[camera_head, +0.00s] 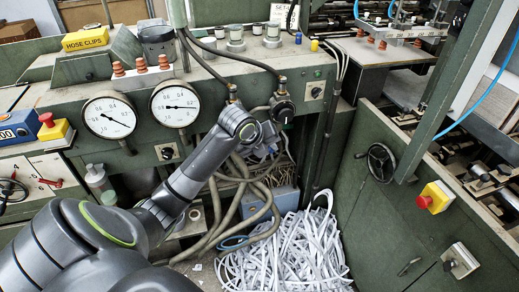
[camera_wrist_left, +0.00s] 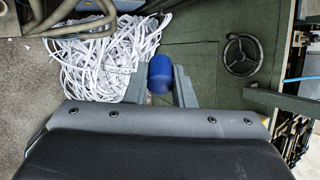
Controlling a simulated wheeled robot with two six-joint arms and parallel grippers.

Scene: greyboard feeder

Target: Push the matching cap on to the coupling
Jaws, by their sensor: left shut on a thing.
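A blue cylindrical cap (camera_wrist_left: 161,73) sits between the two fingers of my left gripper (camera_wrist_left: 160,88) in the left wrist view. The gripper is shut on it. In the head view my left gripper (camera_head: 268,145) is in front of the green machine's lower front, below the hose fittings, and the held cap cannot be made out. A blue cap (camera_head: 298,38) and a yellow cap (camera_head: 314,45) stand on the machine's top ledge. I cannot tell which fitting is the coupling. My right gripper is in neither view.
Several hoses (camera_head: 232,190) hang below my left gripper, beside a heap of white paper strips (camera_head: 290,250). A green cabinet with a handwheel (camera_head: 381,162) and a red stop button (camera_head: 433,198) stands to the right. Two gauges (camera_head: 175,105) are on the left.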

